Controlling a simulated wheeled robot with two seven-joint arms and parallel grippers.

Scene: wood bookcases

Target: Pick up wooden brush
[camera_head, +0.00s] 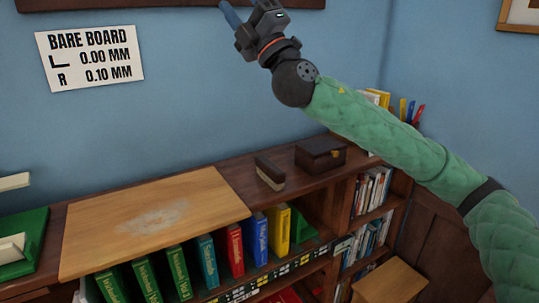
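The wooden brush (270,169) has a dark brown back and pale bristles. It rests on the top of the bookcase, between the light wooden board and a dark box. My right gripper (241,22) is at the top of the view, raised against the wall, well above and apart from the brush. A blue piece shows at its tip; I cannot tell whether it is a finger or a held thing, nor whether the gripper is open or shut. My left gripper is not in view.
A light board (215,195) with a whitish smear lies left of the brush. A dark lidded box (320,154) stands close on its right. Green items (25,250) are at the far left. The bookcase top (232,168) is bare behind the brush. A small wooden surface (392,283) stands lower right.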

